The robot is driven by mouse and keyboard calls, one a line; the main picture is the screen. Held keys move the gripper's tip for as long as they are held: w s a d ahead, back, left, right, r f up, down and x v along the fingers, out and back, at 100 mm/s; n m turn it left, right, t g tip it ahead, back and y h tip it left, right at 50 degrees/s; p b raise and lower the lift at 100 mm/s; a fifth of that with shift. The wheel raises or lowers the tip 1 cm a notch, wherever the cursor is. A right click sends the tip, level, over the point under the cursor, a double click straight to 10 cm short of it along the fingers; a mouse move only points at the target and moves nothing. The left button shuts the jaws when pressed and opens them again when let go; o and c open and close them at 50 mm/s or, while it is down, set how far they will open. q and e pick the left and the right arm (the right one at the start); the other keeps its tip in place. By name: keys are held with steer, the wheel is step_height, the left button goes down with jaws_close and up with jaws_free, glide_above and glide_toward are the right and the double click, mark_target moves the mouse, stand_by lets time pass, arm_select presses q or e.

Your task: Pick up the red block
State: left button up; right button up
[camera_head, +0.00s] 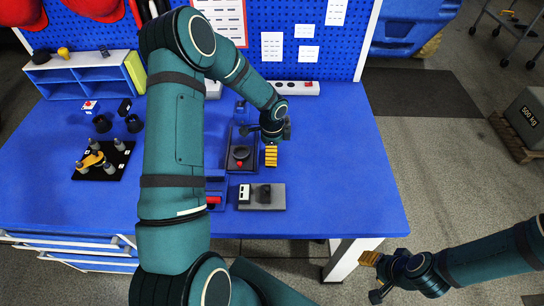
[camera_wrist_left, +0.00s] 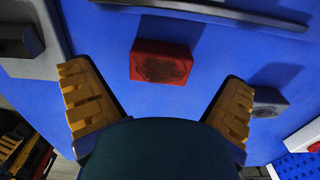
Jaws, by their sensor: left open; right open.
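The red block (camera_wrist_left: 162,62) lies on a blue surface in the left wrist view, ahead of my left gripper and roughly between its fingers. Its top has a dark patch. In the head view, a small red piece (camera_head: 213,200), likely this block, shows just beside my left arm, which may hide part of it. My left gripper (camera_head: 271,156) is over the table, spread wide and empty; its yellow fingers are apart from the block. My right gripper (camera_head: 374,272) is open and empty, out past the table's front right corner.
A grey fixture with a dark block (camera_head: 262,196) stands right of the red piece. A dark fixture (camera_head: 238,158) is near my left gripper. A black board with pegs (camera_head: 101,160) stands at the left. The blue table's right side (camera_head: 340,170) is clear.

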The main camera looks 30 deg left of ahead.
arm_select(q)
step_height(320, 180, down, 3)
steer(key=shift+r, duration=0.2)
steer(key=c, duration=1.3)
steer(key=shift+r, duration=0.1)
step_height(320, 180, up, 10)
steer(key=shift+f+p, duration=0.1)
steer(key=shift+p, duration=0.5)
